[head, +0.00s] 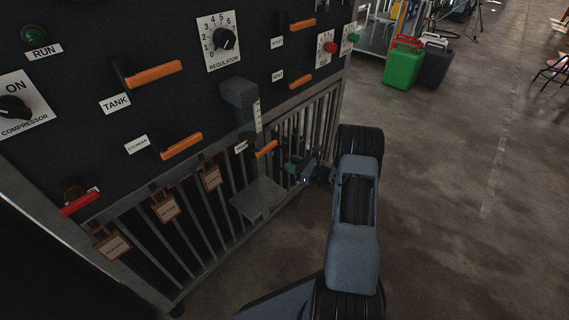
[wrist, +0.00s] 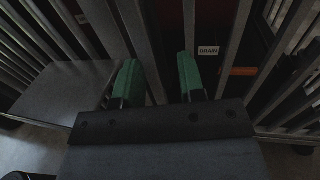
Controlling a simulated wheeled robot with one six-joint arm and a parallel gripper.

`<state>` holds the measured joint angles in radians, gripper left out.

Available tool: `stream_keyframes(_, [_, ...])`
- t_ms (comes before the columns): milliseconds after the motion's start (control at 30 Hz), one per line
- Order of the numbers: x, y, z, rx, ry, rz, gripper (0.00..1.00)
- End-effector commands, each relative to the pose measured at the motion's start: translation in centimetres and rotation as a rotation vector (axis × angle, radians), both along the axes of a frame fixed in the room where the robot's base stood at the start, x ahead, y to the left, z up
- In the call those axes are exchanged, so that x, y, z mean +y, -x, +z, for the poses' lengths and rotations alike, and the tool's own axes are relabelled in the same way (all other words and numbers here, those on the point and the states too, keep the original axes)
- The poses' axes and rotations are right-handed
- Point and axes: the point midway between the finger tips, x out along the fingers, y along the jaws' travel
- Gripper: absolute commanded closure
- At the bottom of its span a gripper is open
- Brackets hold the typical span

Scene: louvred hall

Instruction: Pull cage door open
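The cage of upright grey metal bars (head: 190,238) runs along the lower part of the dark panel. It looks closed, but I cannot make out which bars form the door or where its hinge and handle are. My gripper (head: 293,165) is at the right part of the bars, with green fingertips pointing at them. In the wrist view my gripper (wrist: 160,80) is open, its two green fingers apart. A grey bar (wrist: 150,50) shows between the fingers. Whether the fingers touch or straddle it is unclear.
A grey shelf plate (head: 258,200) sticks out left of my gripper. A drain lever (head: 266,149) with orange grip is just above, its label (wrist: 208,50) behind the bars in the wrist view. Tags (head: 165,208) hang on the bars. A green can (head: 403,65) stands behind; floor at right is free.

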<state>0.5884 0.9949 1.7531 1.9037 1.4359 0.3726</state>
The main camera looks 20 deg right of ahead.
Motion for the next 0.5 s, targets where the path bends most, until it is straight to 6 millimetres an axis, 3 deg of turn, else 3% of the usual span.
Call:
stream_keyframes(200, [1.6,-2.1,-0.1,-0.001,0.001,0.002,0.63])
stream_keyframes(500, [2.2,-2.9,0.0,0.0,-0.001,0.001,0.63])
